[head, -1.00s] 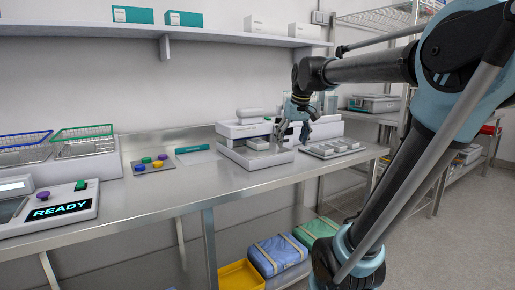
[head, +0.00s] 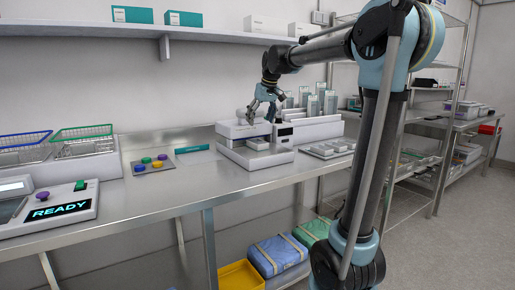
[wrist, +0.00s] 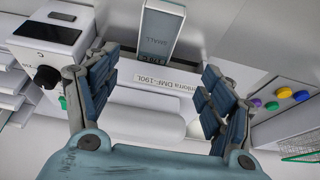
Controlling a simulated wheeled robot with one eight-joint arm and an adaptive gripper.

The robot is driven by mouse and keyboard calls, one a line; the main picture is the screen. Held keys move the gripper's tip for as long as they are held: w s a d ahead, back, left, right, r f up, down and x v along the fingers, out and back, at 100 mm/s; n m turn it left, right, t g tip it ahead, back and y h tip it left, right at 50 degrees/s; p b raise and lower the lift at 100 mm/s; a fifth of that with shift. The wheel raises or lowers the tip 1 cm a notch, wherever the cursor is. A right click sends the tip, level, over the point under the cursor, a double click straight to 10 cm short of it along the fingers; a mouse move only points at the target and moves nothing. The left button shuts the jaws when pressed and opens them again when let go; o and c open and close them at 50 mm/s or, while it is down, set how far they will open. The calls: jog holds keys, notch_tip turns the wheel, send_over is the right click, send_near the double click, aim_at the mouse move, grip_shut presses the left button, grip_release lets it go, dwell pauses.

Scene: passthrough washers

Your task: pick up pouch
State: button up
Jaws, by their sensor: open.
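My gripper (wrist: 160,95) is open, its two dark blue fingers wide apart with nothing between the tips. In the head view my gripper (head: 264,108) hangs over the back of the white bench machine (head: 255,158). In the wrist view a flat grey panel with a white border and dark end (wrist: 157,35), which looks like a pouch, lies beyond the gap between the fingers. I cannot tell its distance. In the head view several pale upright packets (head: 313,104) stand just right of my gripper, behind the machine; they may be pouches.
A white roll-like part (wrist: 145,122) of the machine lies under the gripper. A grey tray (head: 327,149) sits right of the machine. A plate with coloured knobs (head: 152,163) and a teal strip (head: 192,148) lie left. The bench front (head: 190,190) is clear.

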send_over(257, 141)
jog(key=s, duration=0.2)
jog(key=f, duration=0.6)
jog(key=shift+w+d, duration=0.15)
jog(key=shift+d, duration=0.05)
jog(key=shift+d+x, duration=0.15)
jog(key=shift+x, duration=1.2)
jog(key=shift+d+x, duration=0.2)
jog(key=shift+x, duration=1.1)
jog(key=shift+w, duration=0.15)
jog(key=c, duration=0.9)
jog(key=shift+o, duration=0.2)
jog(key=shift+s+d+r, duration=0.25)
jog(key=shift+s+r, duration=0.05)
jog(key=shift+r, duration=0.05)
jog(key=s+d+r, duration=0.7)
jog(key=s, duration=0.4)
jog(key=shift+d+r, duration=0.15)
jog(key=shift+d, duration=0.05)
